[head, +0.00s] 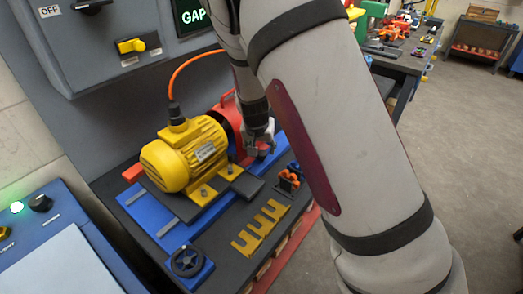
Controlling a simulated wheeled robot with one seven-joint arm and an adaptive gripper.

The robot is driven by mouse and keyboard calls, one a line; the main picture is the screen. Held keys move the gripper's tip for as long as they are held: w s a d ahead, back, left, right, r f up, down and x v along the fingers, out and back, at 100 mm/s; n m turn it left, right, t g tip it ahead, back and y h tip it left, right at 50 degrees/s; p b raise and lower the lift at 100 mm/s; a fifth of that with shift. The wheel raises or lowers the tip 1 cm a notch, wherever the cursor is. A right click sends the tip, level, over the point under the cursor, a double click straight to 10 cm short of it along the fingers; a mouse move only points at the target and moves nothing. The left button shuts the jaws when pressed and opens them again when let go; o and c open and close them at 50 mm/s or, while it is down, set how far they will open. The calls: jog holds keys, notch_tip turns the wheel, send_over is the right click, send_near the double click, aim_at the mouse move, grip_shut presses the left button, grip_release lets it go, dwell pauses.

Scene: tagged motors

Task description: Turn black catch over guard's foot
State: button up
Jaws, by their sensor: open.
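The red guard (233,122) stands at the right end of the yellow motor (182,156), on the blue base (163,231). My gripper (262,153) is open, pointing down just right of the guard, low over the base. My arm comes down in front of it from the upper right. I cannot make out the black catch or the guard's foot for certain; that area is small and partly hidden by my gripper. I cannot tell whether my fingers touch anything.
Yellow slotted shims (262,228) and a small orange and dark blue part (289,179) lie at the bench's front. A black handwheel (187,261) sits at the lower left. An orange cable (187,67) rises from the motor. The control box (130,45) hangs behind.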

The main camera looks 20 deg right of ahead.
jog(key=v, duration=0.9)
jog(key=shift+s+r, duration=0.2)
jog(key=shift+r, duration=0.05)
jog(key=shift+a+r, duration=0.1)
jog(key=s+d+r+n, duration=0.1)
jog(key=s+r, duration=0.4)
jog(key=s, duration=0.5)
jog(key=s+d+r+n+t+y, duration=0.1)
jog(key=s+r+n, duration=0.1)
jog(key=s+r, duration=0.3)
jog(key=s+d+r+n+y, duration=0.1)
jog(key=s+r, duration=0.5)
jog(key=s, duration=0.8)
jog(key=shift+s+n, duration=0.35)
jog(key=shift+n, duration=0.45)
jog(key=shift+r, duration=0.1)
